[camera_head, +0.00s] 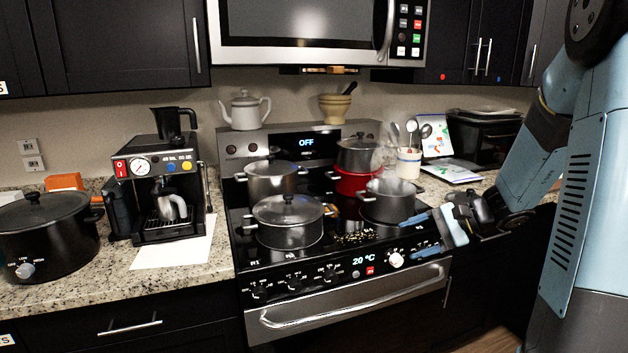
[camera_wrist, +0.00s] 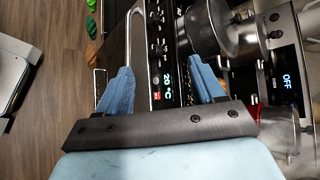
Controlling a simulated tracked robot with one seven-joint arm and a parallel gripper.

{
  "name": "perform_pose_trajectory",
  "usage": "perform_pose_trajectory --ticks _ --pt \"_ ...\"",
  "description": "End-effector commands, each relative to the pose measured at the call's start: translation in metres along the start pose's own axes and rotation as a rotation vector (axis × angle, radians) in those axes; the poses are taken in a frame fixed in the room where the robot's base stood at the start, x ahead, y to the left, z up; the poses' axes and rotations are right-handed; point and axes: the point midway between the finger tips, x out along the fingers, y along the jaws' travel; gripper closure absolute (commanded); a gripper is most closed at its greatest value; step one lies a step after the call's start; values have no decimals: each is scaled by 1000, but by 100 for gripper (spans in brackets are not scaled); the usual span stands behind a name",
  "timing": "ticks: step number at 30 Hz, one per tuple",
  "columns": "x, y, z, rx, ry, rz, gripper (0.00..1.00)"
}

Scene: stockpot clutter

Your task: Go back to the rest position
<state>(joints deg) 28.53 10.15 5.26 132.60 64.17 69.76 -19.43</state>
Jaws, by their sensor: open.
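My gripper (camera_head: 418,234) is open and empty, with its two blue fingers apart at the right front of the stove, close to the control panel. In the wrist view my gripper (camera_wrist: 160,88) shows the stove's front panel and display between its fingers. An open grey pot (camera_head: 389,201) stands on the front right of the stove (camera_head: 335,246), just left of and beyond my fingers. A lidded steel pot (camera_head: 288,222) stands on the front left. A steel pot (camera_head: 270,179) and a red pot (camera_head: 350,183) with a steel pot (camera_head: 358,155) above it stand behind.
The oven handle (camera_head: 350,296) sticks out below my gripper. A black slow cooker (camera_head: 46,232) and an espresso machine (camera_head: 165,190) stand on the left counter. A utensil crock (camera_head: 408,163) is behind my gripper. Open floor (camera_wrist: 50,50) shows in the wrist view.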

Motion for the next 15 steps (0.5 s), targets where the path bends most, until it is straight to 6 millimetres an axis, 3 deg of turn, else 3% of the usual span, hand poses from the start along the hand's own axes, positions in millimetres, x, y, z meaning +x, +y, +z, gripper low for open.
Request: perform_pose_trajectory --ticks 1,6,15 --pt "0 -2 16 -41 3 48 32" --pt "-2 2 57 -159 27 204 32" --pt "-18 14 118 -379 113 452 32"
